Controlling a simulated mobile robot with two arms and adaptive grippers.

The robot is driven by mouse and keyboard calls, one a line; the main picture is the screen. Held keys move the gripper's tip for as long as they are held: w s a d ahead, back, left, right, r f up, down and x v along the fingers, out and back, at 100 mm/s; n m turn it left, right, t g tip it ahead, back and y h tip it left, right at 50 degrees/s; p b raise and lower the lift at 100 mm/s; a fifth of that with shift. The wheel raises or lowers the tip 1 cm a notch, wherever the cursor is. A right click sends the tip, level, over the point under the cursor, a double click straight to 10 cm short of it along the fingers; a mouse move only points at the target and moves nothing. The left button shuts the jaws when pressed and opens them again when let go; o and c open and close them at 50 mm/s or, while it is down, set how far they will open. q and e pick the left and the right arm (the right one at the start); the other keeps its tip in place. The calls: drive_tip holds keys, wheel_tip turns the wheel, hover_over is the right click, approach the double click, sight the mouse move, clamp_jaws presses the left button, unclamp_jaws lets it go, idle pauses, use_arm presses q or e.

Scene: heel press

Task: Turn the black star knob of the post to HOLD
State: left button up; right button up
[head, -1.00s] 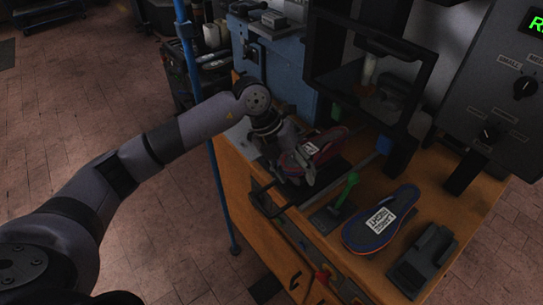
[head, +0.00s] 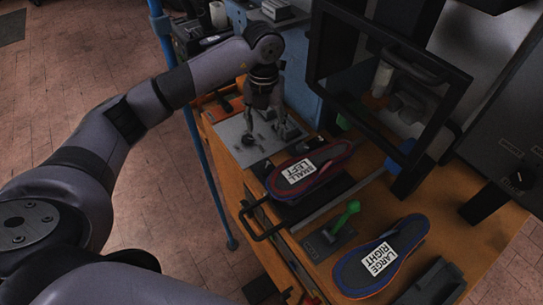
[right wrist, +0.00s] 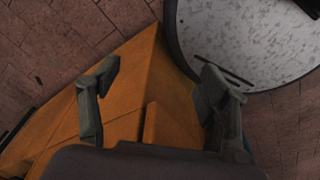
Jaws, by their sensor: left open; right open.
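My left gripper (head: 264,122) is open and points down over a grey metal plate (head: 229,131) at the bench's left end. A small dark knob-like part (head: 248,140) stands on this plate, close beside or under the fingers. It may be the star knob; its shape and any HOLD mark are too small and dark to read. The fingers look empty, and I cannot tell whether they touch the part. My right gripper (right wrist: 155,95) shows only in the right wrist view, open and empty, above the bench's orange side and the floor.
A red-edged insole marked SMALL LEFT (head: 312,168) lies on a black plate beside the gripper. A green-handled lever (head: 346,216) and a blue LARGE RIGHT insole (head: 381,254) are nearer. A black frame (head: 388,105) rises behind. A white round top (right wrist: 245,40) shows in the right wrist view.

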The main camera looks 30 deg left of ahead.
use_arm(q)
drive_tip(key=p, duration=0.2)
hover_over(266, 169)
wheel_tip(266, 169, down, 5)
wheel_tip(266, 169, down, 11)
drive_tip(key=p, duration=0.2)
drive_tip(key=shift+s+p, duration=0.1)
drive_tip(key=shift+p, duration=0.3)
drive_tip(key=shift+f, duration=0.6)
use_arm(e)
drive_tip(key=s+r, duration=0.2)
drive_tip(key=r, duration=0.2)
drive_tip(key=shift+s+d+r, duration=0.15)
drive_tip(key=shift+s+r, duration=0.25)
use_arm(q)
drive_tip(key=shift+c, duration=0.5)
drive_tip(key=c, duration=1.1)
